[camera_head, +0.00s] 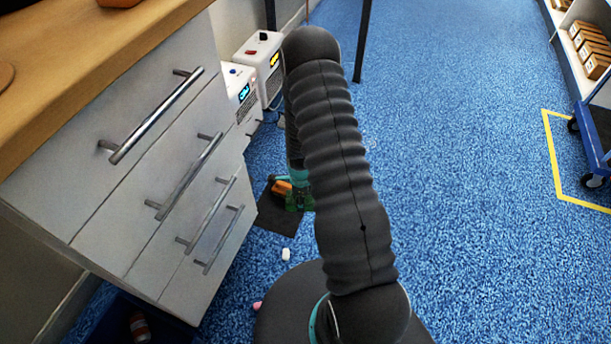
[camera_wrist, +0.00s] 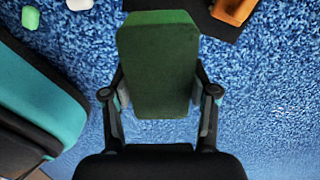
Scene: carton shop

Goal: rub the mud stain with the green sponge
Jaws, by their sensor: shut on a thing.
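The green sponge (camera_wrist: 158,65) fills the upper middle of the wrist view. My gripper (camera_wrist: 160,98) is shut on it, one finger on each side. In the head view my arm hides most of the gripper, and a little green of the sponge (camera_head: 300,198) shows past the arm, low over the floor. I cannot make out the mud stain in either view. The floor right under the sponge is hidden by it in the wrist view.
A dark mat (camera_head: 276,216) lies on the blue floor, with an orange-brown object (camera_head: 281,187) at it. A small white object (camera_head: 286,254) and a pink one (camera_head: 257,305) lie nearer. Drawers (camera_head: 160,170) stand left. Open floor (camera_head: 460,200) lies to the right.

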